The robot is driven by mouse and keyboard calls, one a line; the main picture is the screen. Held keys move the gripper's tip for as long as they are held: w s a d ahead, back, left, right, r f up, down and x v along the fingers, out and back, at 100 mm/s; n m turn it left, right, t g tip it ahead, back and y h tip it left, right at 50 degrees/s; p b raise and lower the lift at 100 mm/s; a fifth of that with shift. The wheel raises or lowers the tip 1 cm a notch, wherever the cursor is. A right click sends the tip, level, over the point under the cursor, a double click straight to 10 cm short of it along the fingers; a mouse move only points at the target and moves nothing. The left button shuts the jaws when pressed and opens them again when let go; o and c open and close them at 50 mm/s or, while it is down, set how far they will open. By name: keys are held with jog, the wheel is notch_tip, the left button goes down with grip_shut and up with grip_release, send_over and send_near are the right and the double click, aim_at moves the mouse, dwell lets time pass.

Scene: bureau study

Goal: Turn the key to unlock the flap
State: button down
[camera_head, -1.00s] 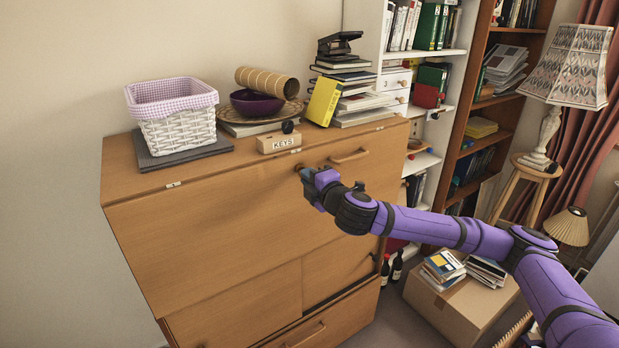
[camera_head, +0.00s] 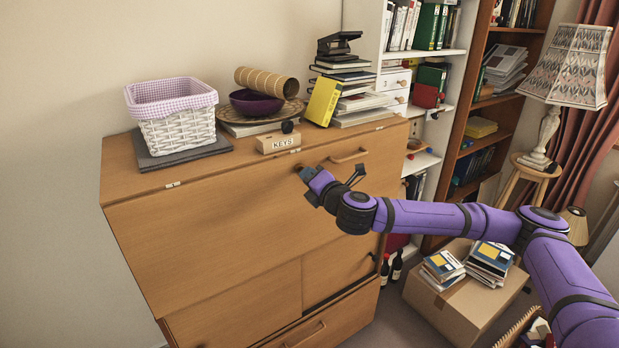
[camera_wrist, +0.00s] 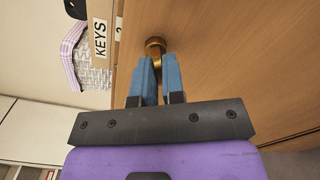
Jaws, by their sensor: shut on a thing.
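The bureau's wooden flap (camera_head: 215,225) is closed and upright, flush with the front. A round brass lock fitting (camera_wrist: 155,44) sits near the flap's top edge; a little of it shows in the head view (camera_head: 298,167). My gripper (camera_wrist: 158,62) has its blue fingers close together right at the fitting, shut on the key. A small brass-coloured bit (camera_wrist: 157,63) shows between the fingertips; most of the key is hidden by them. In the head view my gripper (camera_head: 308,173) meets the flap from the right, just below the wooden block marked KEYS (camera_head: 278,143).
On the bureau top (camera_head: 200,167) stand a white basket (camera_head: 178,130), a purple bowl (camera_head: 256,103) and stacked books (camera_head: 355,105). A cardboard box (camera_head: 455,305) is on the floor at right.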

jog(key=shift+f+n, duration=0.15)
jog(key=shift+n, duration=0.65)
jog(key=n, duration=0.3)
jog(key=shift+w+d+n, duration=0.1)
jog(key=shift+n, duration=0.2)
jog(key=shift+w+d+n, duration=0.1)
jog(key=shift+n, duration=1.7)
jog(key=n, duration=0.2)
jog(key=shift+r+n, duration=0.25)
jog(key=shift+n, duration=0.05)
jog(key=c, duration=1.3)
grip_release()
jog(key=shift+d, duration=0.1)
